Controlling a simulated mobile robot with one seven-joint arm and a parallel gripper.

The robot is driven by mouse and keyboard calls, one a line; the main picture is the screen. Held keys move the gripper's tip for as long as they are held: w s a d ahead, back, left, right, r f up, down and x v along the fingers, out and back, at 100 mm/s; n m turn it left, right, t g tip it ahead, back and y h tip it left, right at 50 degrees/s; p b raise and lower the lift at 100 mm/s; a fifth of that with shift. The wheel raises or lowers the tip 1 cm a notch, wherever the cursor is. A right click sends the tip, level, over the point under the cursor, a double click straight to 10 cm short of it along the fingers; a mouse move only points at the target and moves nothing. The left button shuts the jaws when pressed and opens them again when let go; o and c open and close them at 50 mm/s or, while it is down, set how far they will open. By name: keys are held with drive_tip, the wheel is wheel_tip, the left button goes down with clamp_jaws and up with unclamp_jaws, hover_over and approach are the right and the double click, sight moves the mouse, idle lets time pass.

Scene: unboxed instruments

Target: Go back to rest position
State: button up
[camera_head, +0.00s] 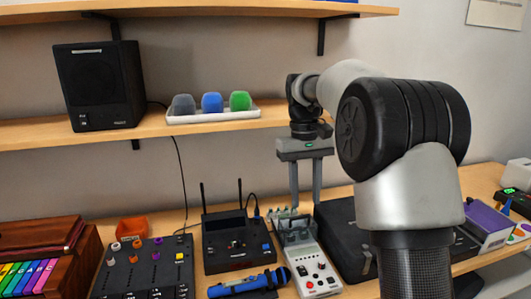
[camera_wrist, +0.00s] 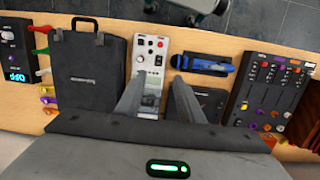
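My gripper (camera_head: 306,203) points down above the desk, its two grey fingers apart with nothing between them. In the wrist view my gripper (camera_wrist: 158,80) also shows open. Below it is a white instrument (camera_head: 312,268) with knobs and several switches or cables at its far end; this instrument also shows in the wrist view (camera_wrist: 151,50). Whether the fingertips touch it I cannot tell. My arm hides part of the desk on the right in the head view.
A black device with antennas (camera_head: 237,240), a blue microphone (camera_head: 248,284) and a black case (camera_head: 343,238) surround the gripper. A shelf (camera_head: 155,126) above holds a speaker (camera_head: 98,85) and a white tray (camera_head: 214,117) of coloured foam covers. A black mixer (camera_head: 145,265) stands left.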

drive_tip(key=s+r+t, duration=0.2)
drive_tip(key=s+r, duration=0.4)
drive_tip(key=s, duration=0.1)
drive_tip(key=s+f+m+t+p, duration=0.1)
drive_tip(key=s+t, duration=0.4)
drive_tip(key=s, duration=1.5)
drive_tip(key=shift+s+d+f+m+y+p, duration=0.25)
drive_tip(key=shift+d+m+p, duration=0.25)
drive_tip(key=shift+p, duration=0.25)
